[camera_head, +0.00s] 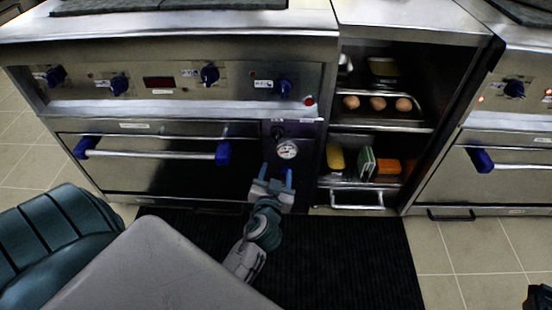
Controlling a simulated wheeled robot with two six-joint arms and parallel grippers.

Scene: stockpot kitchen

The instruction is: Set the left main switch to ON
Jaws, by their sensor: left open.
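The left oven range (190,80) has a narrow side panel (308,150) to the right of its oven door. On this panel a small dark knob (277,131), which looks like the main switch, sits above a round white gauge (287,149). Its setting is too small to read. My left gripper (277,177) is below the gauge, in front of the panel's lower part. Its two blue fingertips point up at the panel, spread apart with nothing between them.
Blue knobs (209,74) line the range's front. The oven door handle (150,153) sticks out left of my gripper. An open cabinet (425,150) on the right holds eggs (377,103) and several packages (367,164). A black mat (350,260) covers the floor in front.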

